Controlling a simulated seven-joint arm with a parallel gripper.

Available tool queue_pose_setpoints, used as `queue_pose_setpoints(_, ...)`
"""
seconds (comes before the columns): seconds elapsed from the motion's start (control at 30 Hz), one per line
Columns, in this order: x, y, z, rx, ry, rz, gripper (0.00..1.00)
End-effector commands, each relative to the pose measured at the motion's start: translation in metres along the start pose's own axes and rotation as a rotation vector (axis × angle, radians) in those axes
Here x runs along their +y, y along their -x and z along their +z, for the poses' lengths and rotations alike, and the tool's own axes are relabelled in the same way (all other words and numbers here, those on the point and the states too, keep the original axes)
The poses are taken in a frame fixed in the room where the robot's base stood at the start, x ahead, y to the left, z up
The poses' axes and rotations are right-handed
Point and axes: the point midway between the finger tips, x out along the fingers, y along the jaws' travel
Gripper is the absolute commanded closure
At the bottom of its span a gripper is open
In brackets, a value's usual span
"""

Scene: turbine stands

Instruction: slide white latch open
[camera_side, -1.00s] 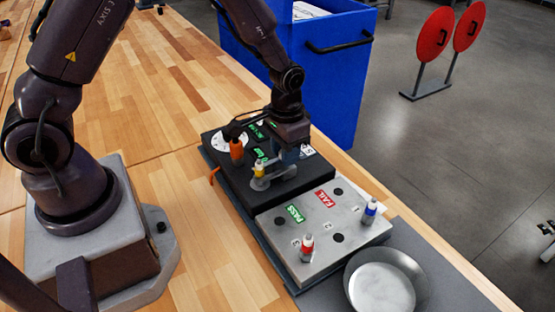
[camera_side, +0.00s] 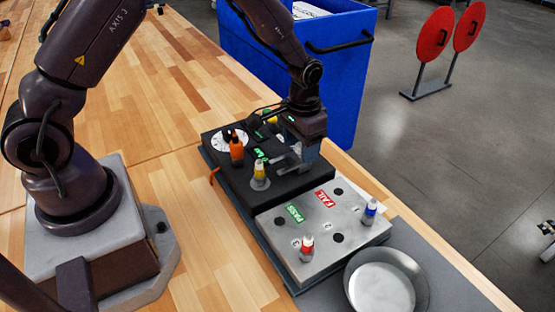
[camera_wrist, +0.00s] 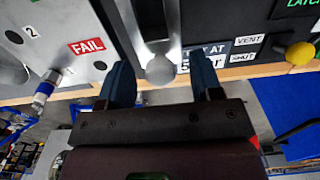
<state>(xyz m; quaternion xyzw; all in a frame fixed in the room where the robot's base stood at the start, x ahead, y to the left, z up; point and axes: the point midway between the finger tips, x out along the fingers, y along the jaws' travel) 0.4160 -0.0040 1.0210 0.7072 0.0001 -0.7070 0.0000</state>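In the wrist view, a pale grey-white latch handle (camera_wrist: 160,69) with a rounded end lies between my fingers. My gripper (camera_wrist: 160,76) is open, with a visible gap on each side of the handle. In the side view, my gripper (camera_side: 306,152) is low over the right part of the black panel box (camera_side: 228,178). A pale grey piece (camera_side: 287,161), apparently the latch, shows beside the fingers there. The fingers partly hide it, and contact is unclear.
A yellow knob (camera_wrist: 299,53) sits by the VENT and SHUT labels. A grey PASS/FAIL block (camera_side: 330,255) holds two vials. A metal bowl (camera_side: 382,287) is in front.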

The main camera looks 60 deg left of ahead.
Motion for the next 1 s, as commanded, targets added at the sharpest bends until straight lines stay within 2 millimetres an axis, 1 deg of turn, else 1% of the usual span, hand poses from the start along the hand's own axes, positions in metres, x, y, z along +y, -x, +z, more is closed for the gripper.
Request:
queue_pose_setpoints(0.13,0.0,0.0,0.0,0.0,0.0,0.0,0.41)
queue_pose_setpoints(0.2,0.0,0.0,0.0,0.0,0.0,0.0,0.33)
queue_pose_setpoints(0.47,0.0,0.001,0.0,0.0,0.0,0.0,0.33)
queue_pose_setpoints(0.57,0.0,0.006,0.0,0.001,0.0,0.0,0.33)
queue_pose_setpoints(1.0,0.0,0.041,0.0,0.002,0.0,0.0,0.33)
